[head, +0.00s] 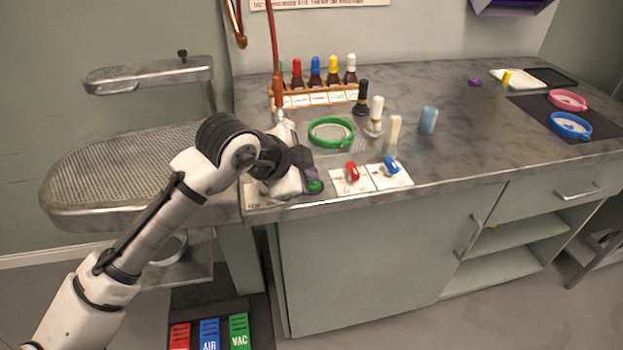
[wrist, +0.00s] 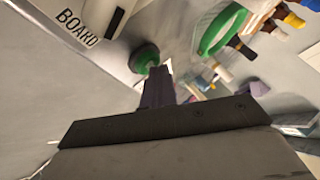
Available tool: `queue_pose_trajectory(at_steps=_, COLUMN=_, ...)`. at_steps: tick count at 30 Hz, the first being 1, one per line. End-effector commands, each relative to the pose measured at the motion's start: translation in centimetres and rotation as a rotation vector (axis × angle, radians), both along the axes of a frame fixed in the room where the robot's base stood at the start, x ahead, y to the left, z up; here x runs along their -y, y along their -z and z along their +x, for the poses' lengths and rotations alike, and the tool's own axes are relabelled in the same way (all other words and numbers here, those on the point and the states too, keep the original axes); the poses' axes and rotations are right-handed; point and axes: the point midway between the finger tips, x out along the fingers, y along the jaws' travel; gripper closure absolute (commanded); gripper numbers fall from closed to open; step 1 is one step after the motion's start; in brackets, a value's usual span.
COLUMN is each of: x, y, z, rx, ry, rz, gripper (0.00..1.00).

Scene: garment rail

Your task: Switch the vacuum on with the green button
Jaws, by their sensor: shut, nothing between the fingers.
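The green button (head: 315,187) is a round green knob with a dark base near the front edge of the counter. It also shows in the wrist view (wrist: 146,57), above the finger tips. My gripper (head: 311,174) is shut and empty, with its purple-grey fingers right at the button in the head view. In the wrist view the closed fingers (wrist: 157,78) point at the button's lower edge. I cannot tell whether they touch it.
A white buck labelled BOARD (wrist: 85,20) stands close to the button. Right of it are white cards with a red ring clip (head: 352,172) and a blue one (head: 391,165). A green hoop (head: 331,132) lies behind. Pedals, including a green VAC one (head: 240,331), are on the floor.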

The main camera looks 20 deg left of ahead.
Motion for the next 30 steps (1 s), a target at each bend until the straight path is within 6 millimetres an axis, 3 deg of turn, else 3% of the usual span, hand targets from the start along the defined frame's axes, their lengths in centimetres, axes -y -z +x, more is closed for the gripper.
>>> queue_pose_trajectory(at_steps=17, x=0.1, y=1.1, z=0.0, rx=-0.001, ry=0.002, rz=-0.001, gripper=1.0)
queue_pose_trajectory(at_steps=30, x=0.0, y=0.6, z=0.0, rx=-0.004, ry=0.001, rz=-0.002, gripper=1.0)
